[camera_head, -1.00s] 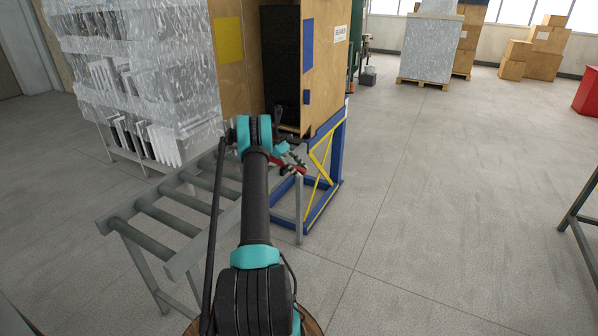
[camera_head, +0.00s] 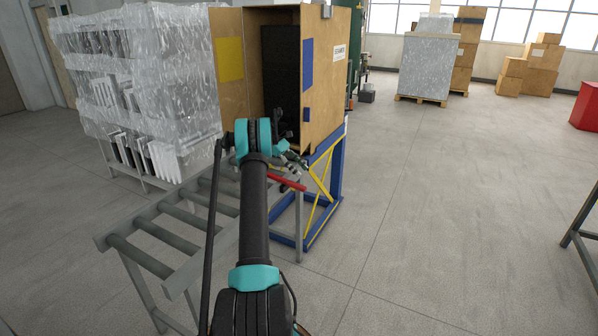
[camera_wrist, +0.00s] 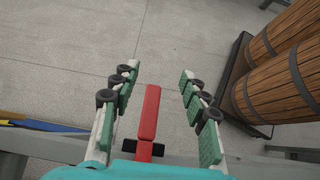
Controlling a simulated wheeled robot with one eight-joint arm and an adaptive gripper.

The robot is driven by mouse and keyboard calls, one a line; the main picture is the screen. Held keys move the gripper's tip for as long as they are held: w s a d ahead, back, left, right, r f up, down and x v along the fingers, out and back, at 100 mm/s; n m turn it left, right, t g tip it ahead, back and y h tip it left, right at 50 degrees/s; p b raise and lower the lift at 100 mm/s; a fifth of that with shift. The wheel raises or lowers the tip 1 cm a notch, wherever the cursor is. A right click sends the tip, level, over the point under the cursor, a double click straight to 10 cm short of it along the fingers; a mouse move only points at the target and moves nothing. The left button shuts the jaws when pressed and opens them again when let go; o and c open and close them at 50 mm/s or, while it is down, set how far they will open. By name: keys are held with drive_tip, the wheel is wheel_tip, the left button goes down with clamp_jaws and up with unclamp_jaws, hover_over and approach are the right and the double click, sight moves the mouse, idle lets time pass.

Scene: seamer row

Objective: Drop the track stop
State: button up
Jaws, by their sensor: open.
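The track stop appears to be the red bar (camera_head: 287,182) at the right end of the roller conveyor, beside the wooden cabinet. In the wrist view the red bar (camera_wrist: 150,112) stands between my fingers, with a dark piece across its lower end. My gripper (camera_head: 292,160) is just above the bar in the head view, partly hidden by my arm. In the wrist view my gripper (camera_wrist: 160,74) is open, with floor showing between each row of green pads and the bar. The bar's mounting is partly hidden by my gripper's body.
The roller conveyor (camera_head: 170,222) runs below my arm. The open wooden cabinet (camera_head: 232,90) stands on a blue frame (camera_head: 337,170). A wrapped stack (camera_head: 140,85) is at left. Wooden barrels (camera_wrist: 275,75) sit on a dark base in the wrist view.

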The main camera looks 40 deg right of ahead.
drive_tip(key=shift+s+d+r, duration=0.15)
drive_tip(key=shift+d+r, duration=0.05)
wheel_tip(320, 180, up, 3)
drive_tip(key=s+t+y, duration=0.1)
drive_tip(key=t+y, duration=0.1)
drive_tip(key=t, duration=0.2)
wheel_tip(320, 180, up, 6)
drive_tip(key=t+y, duration=0.2)
drive_tip(key=t, duration=0.4)
hover_over(299, 185)
wheel_tip(299, 185, down, 18)
drive_tip(key=shift+s+r, duration=0.1)
drive_tip(key=shift+r, duration=0.15)
drive_tip(key=shift+c, duration=0.6)
clamp_jaws()
